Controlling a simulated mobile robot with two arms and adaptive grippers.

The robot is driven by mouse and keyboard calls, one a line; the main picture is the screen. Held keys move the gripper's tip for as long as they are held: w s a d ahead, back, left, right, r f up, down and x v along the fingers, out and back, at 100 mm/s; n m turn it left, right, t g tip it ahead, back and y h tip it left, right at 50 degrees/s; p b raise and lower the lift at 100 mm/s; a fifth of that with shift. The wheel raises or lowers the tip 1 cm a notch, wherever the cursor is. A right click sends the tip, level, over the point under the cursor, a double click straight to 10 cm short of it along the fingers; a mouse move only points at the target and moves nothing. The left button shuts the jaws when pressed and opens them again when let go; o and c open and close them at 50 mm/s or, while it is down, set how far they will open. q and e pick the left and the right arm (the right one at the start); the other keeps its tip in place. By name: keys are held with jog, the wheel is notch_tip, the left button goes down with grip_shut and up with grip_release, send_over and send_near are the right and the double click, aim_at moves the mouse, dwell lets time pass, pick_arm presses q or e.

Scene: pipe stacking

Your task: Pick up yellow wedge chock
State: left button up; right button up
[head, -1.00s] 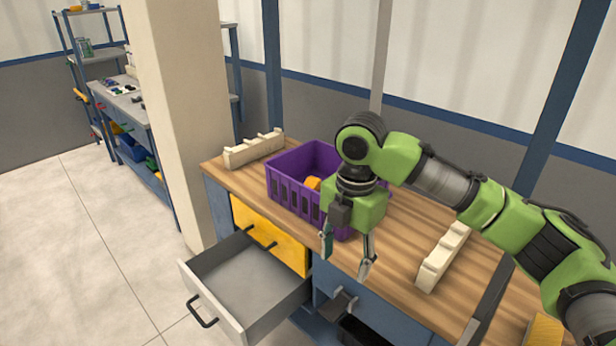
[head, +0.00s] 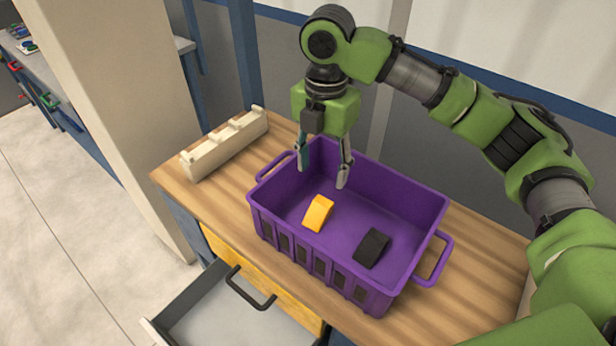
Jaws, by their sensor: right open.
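The yellow wedge chock (head: 318,213) lies on the floor of the purple crate (head: 402,194), left of the middle. My right gripper (head: 322,178) points down with its two fingers apart and nothing between them. In the picture it is just above the yellow chock, over the back left part of the crate. Its fingers look apart from the chock, though the exact height is hard to tell. My left gripper is not in view.
A black chock (head: 372,248) lies in the crate right of the yellow one. The crate stands on a wooden workbench (head: 470,268). A cream notched rack (head: 226,146) is at the back left. An open grey drawer (head: 225,315) sticks out in front.

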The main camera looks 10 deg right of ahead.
aim_at(321, 204)
notch_tip(321, 204, down, 4)
jog(key=shift+r, duration=0.15)
notch_tip(321, 204, down, 4)
jog(key=shift+w, duration=0.15)
jog(key=shift+w+f, duration=0.1)
jog(key=shift+f, duration=0.15)
jog(key=f, duration=0.5)
jog(key=shift+d, duration=0.2)
jog(key=shift+w+f, duration=0.1)
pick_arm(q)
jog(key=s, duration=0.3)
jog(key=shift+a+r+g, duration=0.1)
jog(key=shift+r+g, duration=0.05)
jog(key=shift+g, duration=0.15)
pick_arm(e)
jog(key=c, duration=1.2)
